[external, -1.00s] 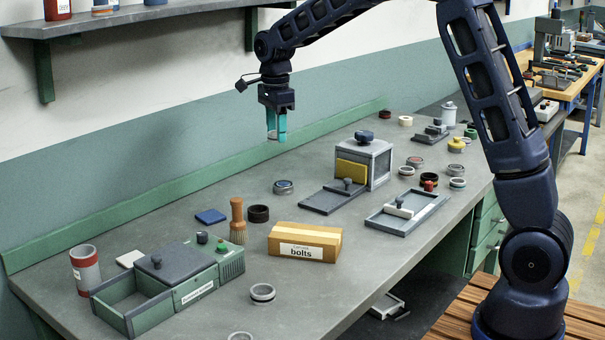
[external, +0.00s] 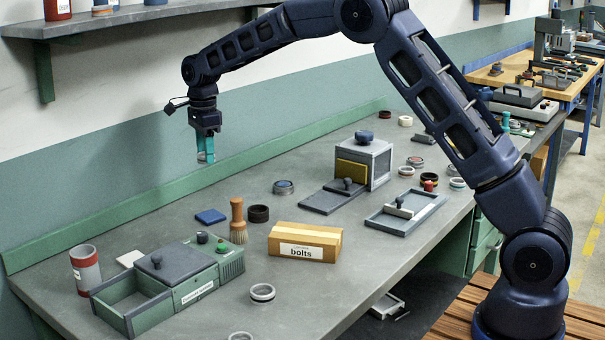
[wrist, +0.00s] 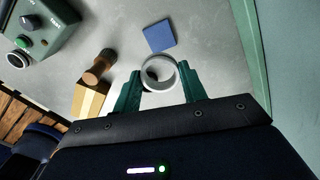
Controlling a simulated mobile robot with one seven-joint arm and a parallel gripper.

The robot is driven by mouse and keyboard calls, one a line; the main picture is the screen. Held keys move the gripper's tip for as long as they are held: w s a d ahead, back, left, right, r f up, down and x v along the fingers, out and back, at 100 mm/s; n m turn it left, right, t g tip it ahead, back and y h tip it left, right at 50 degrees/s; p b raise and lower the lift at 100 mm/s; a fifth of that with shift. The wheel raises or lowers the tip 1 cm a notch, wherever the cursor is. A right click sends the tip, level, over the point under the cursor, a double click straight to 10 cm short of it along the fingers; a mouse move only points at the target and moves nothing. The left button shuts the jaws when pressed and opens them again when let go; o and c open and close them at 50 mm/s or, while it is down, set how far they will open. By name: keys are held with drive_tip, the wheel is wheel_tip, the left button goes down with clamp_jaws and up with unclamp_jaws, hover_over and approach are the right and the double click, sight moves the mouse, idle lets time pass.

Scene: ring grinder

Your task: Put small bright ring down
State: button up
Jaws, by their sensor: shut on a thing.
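My gripper (external: 205,157) hangs above the back left of the bench, with its teal fingers pointing down. In the wrist view its fingers (wrist: 160,82) are shut on a small bright, pale grey ring (wrist: 171,76), one on each side. The ring also shows as a small light patch between the fingertips in the external view (external: 202,157). The held ring is clear of the bench (external: 330,270). Through its hole a dark shape shows, not clear enough to name.
Below stand a blue pad (external: 210,216), a brush (external: 237,220), a dark ring (external: 258,213) and a bolts box (external: 304,242). A green box with a lid (external: 170,262) and a red-banded cylinder (external: 85,268) are at left. A grey ring (external: 262,292) lies in front. A green ledge (external: 150,195) runs along the wall.

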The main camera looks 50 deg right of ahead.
sight(210, 215)
wheel_tip(210, 215, down, 15)
drive_tip(key=shift+r, duration=0.1)
idle(0.5)
drive_tip(key=shift+f, duration=0.2)
drive_tip(key=o, duration=1)
